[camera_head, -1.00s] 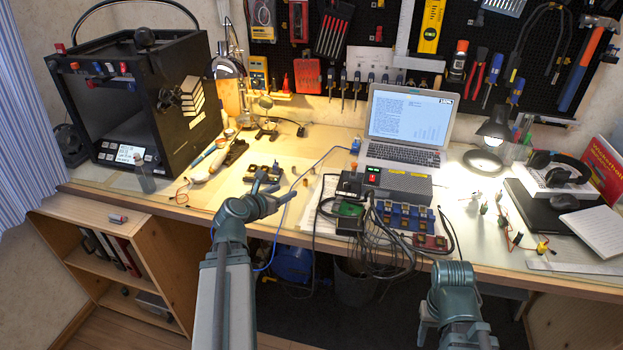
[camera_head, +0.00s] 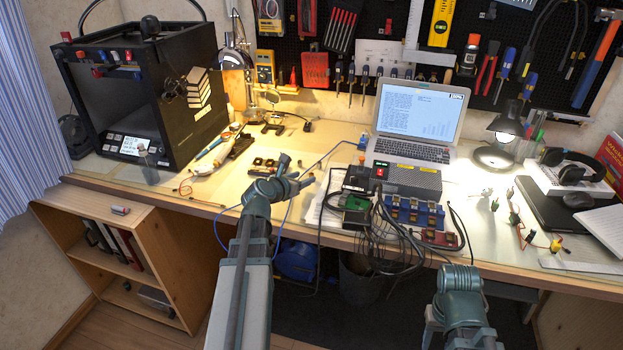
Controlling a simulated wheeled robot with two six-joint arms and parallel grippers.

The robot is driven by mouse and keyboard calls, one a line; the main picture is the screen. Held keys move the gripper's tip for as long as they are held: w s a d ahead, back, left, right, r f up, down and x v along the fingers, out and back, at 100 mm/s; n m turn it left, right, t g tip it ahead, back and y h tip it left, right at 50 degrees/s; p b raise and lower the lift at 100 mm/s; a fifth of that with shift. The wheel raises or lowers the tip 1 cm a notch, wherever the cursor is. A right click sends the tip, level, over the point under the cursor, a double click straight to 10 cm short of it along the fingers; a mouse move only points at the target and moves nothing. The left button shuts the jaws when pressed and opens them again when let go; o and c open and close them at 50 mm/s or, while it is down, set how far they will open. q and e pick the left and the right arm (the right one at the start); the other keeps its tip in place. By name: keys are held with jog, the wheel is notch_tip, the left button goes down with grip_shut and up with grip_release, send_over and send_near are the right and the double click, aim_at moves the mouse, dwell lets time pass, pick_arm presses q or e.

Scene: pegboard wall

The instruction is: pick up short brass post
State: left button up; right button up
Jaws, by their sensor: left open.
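My left gripper (camera_head: 297,168) is over the front of the workbench, left of the black power supply box. Its two fingers are spread apart with nothing visible between them. I cannot make out the short brass post clearly now. Small brass-coloured pieces showed just right of the fingers earlier, and that spot is now close to or behind the fingertips. My right arm (camera_head: 460,290) shows at the bottom right, below the bench edge, and its gripper jaws are not visible.
A black 3D printer (camera_head: 178,100) stands at the left and a laptop (camera_head: 412,152) at the back. A power supply (camera_head: 408,180), blue terminal block (camera_head: 414,212) and tangled dark cables lie right of my left gripper.

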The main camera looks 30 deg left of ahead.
aim_at(310, 175)
pick_arm(q)
jog(key=b+x, duration=0.2)
jog(key=x, duration=0.3)
jog(key=shift+w+a+f, duration=0.1)
jog(key=shift+f, duration=0.15)
grip_shut()
